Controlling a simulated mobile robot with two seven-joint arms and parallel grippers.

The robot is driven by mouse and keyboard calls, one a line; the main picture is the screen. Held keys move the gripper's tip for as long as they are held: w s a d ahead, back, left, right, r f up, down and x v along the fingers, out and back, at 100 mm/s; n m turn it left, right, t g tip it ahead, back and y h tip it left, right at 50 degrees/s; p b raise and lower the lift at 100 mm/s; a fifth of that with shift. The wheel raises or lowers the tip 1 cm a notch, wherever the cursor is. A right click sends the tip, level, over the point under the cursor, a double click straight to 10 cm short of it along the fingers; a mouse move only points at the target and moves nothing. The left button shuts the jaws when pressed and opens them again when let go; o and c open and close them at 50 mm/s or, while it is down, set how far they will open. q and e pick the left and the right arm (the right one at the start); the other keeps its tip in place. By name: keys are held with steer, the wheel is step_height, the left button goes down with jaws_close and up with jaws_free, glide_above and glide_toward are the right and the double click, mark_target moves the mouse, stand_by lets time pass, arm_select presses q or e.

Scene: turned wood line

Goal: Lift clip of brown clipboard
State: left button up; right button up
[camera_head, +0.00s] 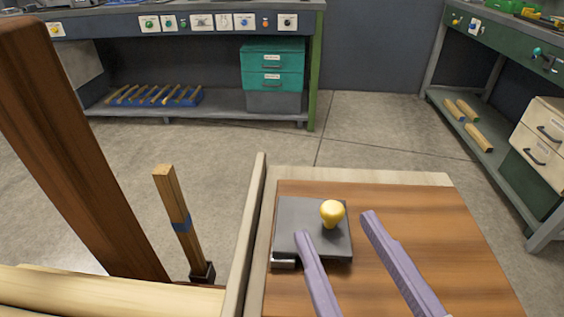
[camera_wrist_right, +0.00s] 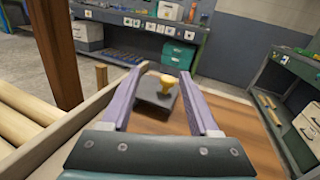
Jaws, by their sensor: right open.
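The brown clipboard (camera_head: 440,240) is a flat wood-grained board lying in front of me. Near its far left part is a dark grey flat plate (camera_head: 292,212), which looks like its clip, with a round yellow knob (camera_head: 332,213) on top and a shiny metal edge at its near left. The plate lies flat. My right gripper (camera_head: 336,228) has two purple fingers, open and empty. In the head view its left fingertip overlaps the plate and its right one is right of it. In the right wrist view the knob (camera_wrist_right: 168,83) appears between the fingers. My left gripper is not in view.
A pale raised edge (camera_head: 250,235) runs along the board's left side. A thick dark brown post (camera_head: 75,150) and a wooden stick with a blue band (camera_head: 175,205) stand further left. Workbenches with shelves (camera_head: 200,105) stand beyond. The concrete floor between is clear.

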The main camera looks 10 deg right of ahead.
mark_target(329, 201)
steer(key=f+m, duration=0.1)
steer(key=d+f+h+b, duration=0.1)
steer(key=shift+s+d+f+m, duration=0.1)
steer(key=shift+f+m, duration=0.25)
steer(key=shift+m, duration=0.05)
steer(key=w+p, duration=0.1)
steer(key=w, duration=0.8)
steer(key=shift+w+d, duration=0.15)
steer(key=shift+w, duration=0.25)
steer(key=shift+c, duration=0.2)
jaws_close()
steer(key=shift+r, duration=0.1)
